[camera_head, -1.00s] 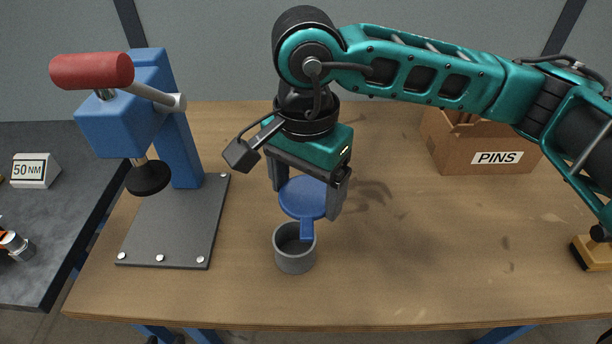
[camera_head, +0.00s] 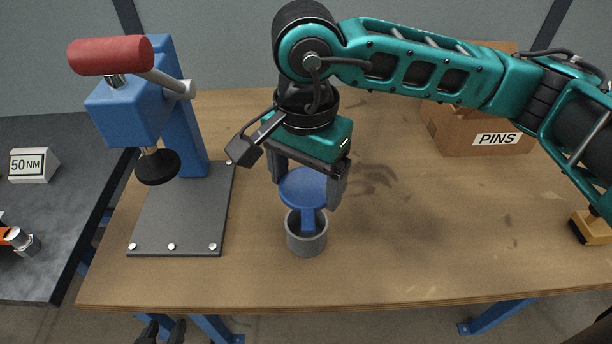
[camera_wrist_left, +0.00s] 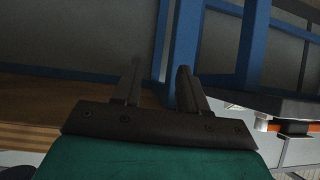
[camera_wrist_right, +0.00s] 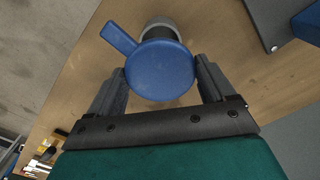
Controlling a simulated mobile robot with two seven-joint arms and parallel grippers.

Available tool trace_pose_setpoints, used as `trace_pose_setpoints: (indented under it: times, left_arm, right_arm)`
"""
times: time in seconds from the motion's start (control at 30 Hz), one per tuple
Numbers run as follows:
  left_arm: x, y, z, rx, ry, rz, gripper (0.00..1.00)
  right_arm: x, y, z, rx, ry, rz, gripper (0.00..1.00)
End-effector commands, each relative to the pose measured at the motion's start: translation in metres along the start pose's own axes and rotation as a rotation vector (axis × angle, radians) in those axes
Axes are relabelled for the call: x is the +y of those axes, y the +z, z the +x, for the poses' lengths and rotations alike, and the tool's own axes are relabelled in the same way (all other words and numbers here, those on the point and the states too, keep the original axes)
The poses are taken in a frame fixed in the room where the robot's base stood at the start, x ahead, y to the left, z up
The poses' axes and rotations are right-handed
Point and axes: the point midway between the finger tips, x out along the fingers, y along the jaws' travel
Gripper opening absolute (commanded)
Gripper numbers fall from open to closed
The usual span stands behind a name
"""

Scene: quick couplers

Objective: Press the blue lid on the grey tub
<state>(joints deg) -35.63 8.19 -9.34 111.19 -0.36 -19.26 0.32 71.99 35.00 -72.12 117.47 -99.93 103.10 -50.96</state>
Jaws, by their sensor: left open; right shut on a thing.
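The blue lid (camera_head: 303,188) is round with a flat tab. My right gripper (camera_head: 306,188) is shut on it, one finger on each side; the right wrist view shows the lid (camera_wrist_right: 160,70) between both fingers, its tab pointing up-left. The grey tub (camera_head: 307,243) stands upright and open on the bench. The lid is held above and behind it, apart from its rim, and the tab hides part of the opening. In the right wrist view the tub (camera_wrist_right: 160,25) is mostly behind the lid. My left gripper (camera_wrist_left: 158,85) is open and empty, low by the bench's front edge.
A blue lever press (camera_head: 125,108) with red handle and dark base plate (camera_head: 180,222) stands left of the tub. A cardboard PINS box (camera_head: 485,140) is at the back right. A dark side table (camera_head: 40,240) holds a 50 NM block.

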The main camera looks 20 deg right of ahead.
Motion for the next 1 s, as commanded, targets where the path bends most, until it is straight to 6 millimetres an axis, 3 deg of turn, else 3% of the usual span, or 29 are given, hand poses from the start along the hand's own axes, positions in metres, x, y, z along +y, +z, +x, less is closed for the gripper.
trace_pose_setpoints:
  times: [0.13,0.63,1.0]
  left_arm:
    - [0.001,0.010,0.005,-0.002,0.001,0.000,0.43]
    - [0.004,0.053,0.032,-0.019,0.006,-0.005,0.43]
    - [0.010,0.040,0.037,0.007,0.022,-0.007,0.43]
  right_arm:
    - [0.000,0.000,0.004,0.001,-0.002,0.000,0.61]
    - [0.000,0.000,0.051,0.000,-0.001,0.000,0.61]
    - [0.000,0.000,0.058,0.000,-0.001,0.000,0.61]
